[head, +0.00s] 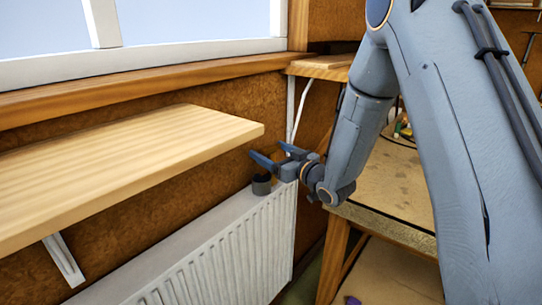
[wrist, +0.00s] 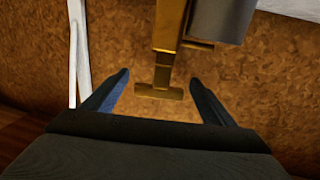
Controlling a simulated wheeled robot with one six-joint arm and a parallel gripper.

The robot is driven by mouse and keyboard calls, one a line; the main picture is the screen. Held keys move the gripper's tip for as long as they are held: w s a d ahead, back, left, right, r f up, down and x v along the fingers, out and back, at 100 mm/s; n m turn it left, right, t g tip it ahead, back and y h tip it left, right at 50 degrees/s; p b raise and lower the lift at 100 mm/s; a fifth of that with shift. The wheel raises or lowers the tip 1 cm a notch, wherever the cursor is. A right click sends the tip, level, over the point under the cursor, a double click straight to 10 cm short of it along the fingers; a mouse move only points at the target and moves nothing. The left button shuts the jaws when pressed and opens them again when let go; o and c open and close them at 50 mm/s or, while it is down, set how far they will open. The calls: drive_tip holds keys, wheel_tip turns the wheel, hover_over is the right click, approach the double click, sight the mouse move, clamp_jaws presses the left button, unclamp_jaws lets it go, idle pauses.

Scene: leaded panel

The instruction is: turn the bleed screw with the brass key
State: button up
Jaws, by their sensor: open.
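The brass key (wrist: 158,92) shows in the wrist view as a T-shaped piece, its crossbar between my fingertips and its shaft running up the picture beside a grey cylinder (wrist: 222,18). My gripper (wrist: 160,78) is open, with one finger on each side of the crossbar and a visible gap to both. In the head view my gripper (head: 266,151) is just above the dark grey cup (head: 261,185) at the radiator's top right end. I cannot make out the key in the head view. The bleed screw is not discernible in either view.
A white radiator (head: 225,250) stands against the brown wall. A wooden shelf (head: 120,165) juts out at the left, its end close to my gripper. A wooden workbench (head: 385,190) stands behind my arm at the right. A white pipe (wrist: 78,60) runs along the wall.

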drive_tip(key=shift+c, duration=0.3)
drive_tip(key=c, duration=1.2)
drive_tip(key=shift+r, duration=0.15)
